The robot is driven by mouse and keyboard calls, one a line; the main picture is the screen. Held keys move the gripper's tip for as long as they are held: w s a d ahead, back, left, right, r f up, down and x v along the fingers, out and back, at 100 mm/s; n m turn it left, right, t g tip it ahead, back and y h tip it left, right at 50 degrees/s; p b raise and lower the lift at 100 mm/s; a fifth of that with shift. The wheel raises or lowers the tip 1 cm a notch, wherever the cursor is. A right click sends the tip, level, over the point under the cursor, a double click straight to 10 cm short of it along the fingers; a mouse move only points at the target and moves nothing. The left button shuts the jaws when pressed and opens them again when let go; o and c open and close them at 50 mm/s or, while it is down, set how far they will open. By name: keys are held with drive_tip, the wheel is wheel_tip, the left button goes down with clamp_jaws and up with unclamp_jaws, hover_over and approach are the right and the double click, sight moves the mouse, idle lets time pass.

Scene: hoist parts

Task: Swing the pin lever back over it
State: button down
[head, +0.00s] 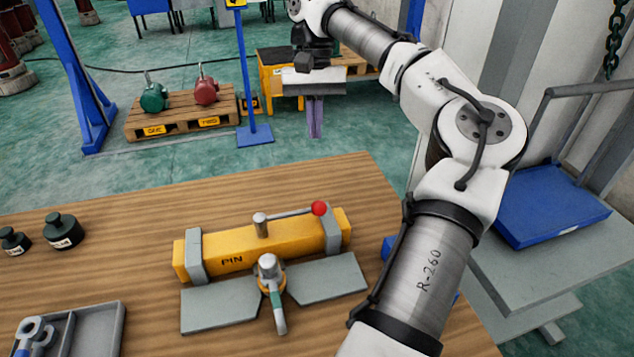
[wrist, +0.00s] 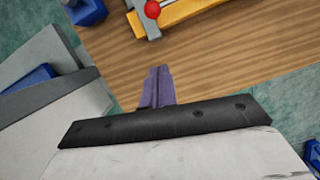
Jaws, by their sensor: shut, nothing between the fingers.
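A yellow beam marked PIN (head: 232,262) lies on the wooden table, held by grey straps. The pin lever (head: 288,214) is a thin grey rod running right from a short metal post (head: 261,224) on the beam to a red ball knob (head: 319,208). In the wrist view the red knob (wrist: 152,9) shows at the top edge. In front of the beam a metal fitting (head: 268,265) with a green-banded handle stands between two grey plates (head: 325,279). My gripper (head: 315,135) is shut and empty, pointing down beyond the table's far edge, apart from the lever.
Black weights (head: 64,231) and a grey tray (head: 107,318) with a shackle-like part (head: 35,330) are on the table's left. A blue tray (head: 553,205) sits on a grey stand at the right. The table between the beam and its far edge is clear.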

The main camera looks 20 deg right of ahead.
sight(291, 214)
drive_tip(key=shift+s+a+f+p, duration=0.2)
drive_tip(key=shift+s+f+p, duration=0.15)
drive_tip(key=shift+s+f, duration=0.95)
drive_tip(key=shift+s+a+f+p, duration=0.3)
drive_tip(key=shift+s+f, duration=0.55)
drive_tip(key=shift+f, duration=1)
drive_tip(key=shift+s+a+f+p, duration=0.15)
drive_tip(key=shift+s+f+p, duration=0.25)
drive_tip(key=shift+s+f, duration=0.9)
drive_tip(key=shift+w+f, duration=0.15)
drive_tip(key=shift+f, duration=0.05)
